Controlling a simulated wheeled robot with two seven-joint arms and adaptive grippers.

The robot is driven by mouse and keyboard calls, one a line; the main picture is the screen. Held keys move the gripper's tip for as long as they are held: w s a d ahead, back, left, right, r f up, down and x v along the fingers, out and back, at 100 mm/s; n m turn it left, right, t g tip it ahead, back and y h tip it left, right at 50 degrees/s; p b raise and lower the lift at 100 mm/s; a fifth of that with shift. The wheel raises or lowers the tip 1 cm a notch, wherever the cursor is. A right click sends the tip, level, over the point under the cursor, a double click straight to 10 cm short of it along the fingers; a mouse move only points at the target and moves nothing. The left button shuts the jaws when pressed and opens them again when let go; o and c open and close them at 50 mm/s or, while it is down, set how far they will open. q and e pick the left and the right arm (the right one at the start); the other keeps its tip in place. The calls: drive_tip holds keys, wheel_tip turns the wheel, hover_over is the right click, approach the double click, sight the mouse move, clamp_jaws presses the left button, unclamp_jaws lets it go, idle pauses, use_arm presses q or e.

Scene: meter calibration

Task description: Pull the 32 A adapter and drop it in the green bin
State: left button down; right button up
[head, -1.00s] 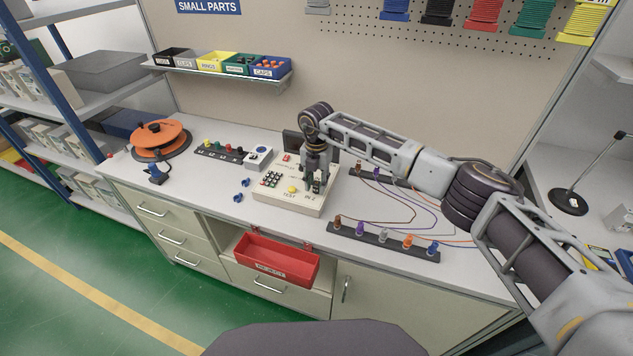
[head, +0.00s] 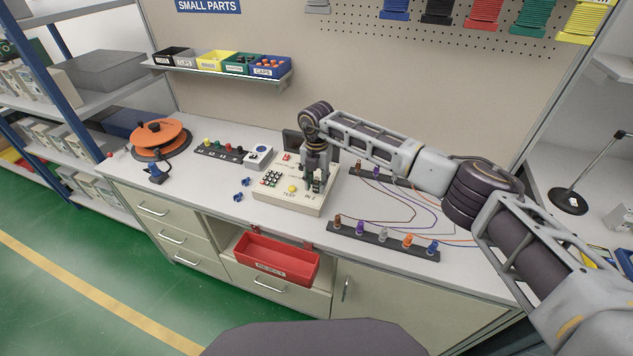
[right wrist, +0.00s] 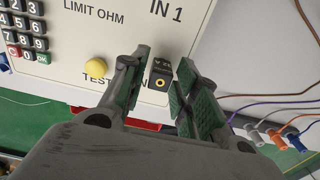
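The likely adapter, a small black block with a yellow-ringed hole (right wrist: 160,75), sits on the cream meter panel (right wrist: 100,42) below the "IN 1" lettering in the right wrist view. My right gripper (right wrist: 163,88) is open with green-padded fingers on either side of the block; a gap shows at the right finger. In the head view my right gripper (head: 316,180) points down over the right side of the meter (head: 275,200). A small green bin (head: 237,66) stands on the wall shelf among other colored bins. My left gripper is not in view.
A red bin (head: 275,262) is in the open bay below the bench top. A row of colored plugs (head: 384,240) with wires lies right of the meter. Blue pieces (head: 239,197) lie left of it. An orange reel (head: 160,137) stands at the far left.

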drive_tip(key=c, duration=0.7)
clamp_jaws()
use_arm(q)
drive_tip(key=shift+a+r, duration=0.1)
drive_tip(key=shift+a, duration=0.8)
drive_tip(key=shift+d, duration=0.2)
use_arm(e)
drive_tip(key=shift+r, duration=0.1)
drive_tip(key=shift+r+p, duration=0.35)
drive_tip(key=shift+r, duration=0.2)
drive_tip(key=shift+r+p, duration=0.3)
drive_tip(key=shift+r, duration=0.15)
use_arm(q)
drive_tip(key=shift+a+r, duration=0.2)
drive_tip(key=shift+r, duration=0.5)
use_arm(e)
drive_tip(key=shift+r, duration=0.2)
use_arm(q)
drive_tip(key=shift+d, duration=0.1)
use_arm(e)
drive_tip(key=shift+r, duration=0.1)
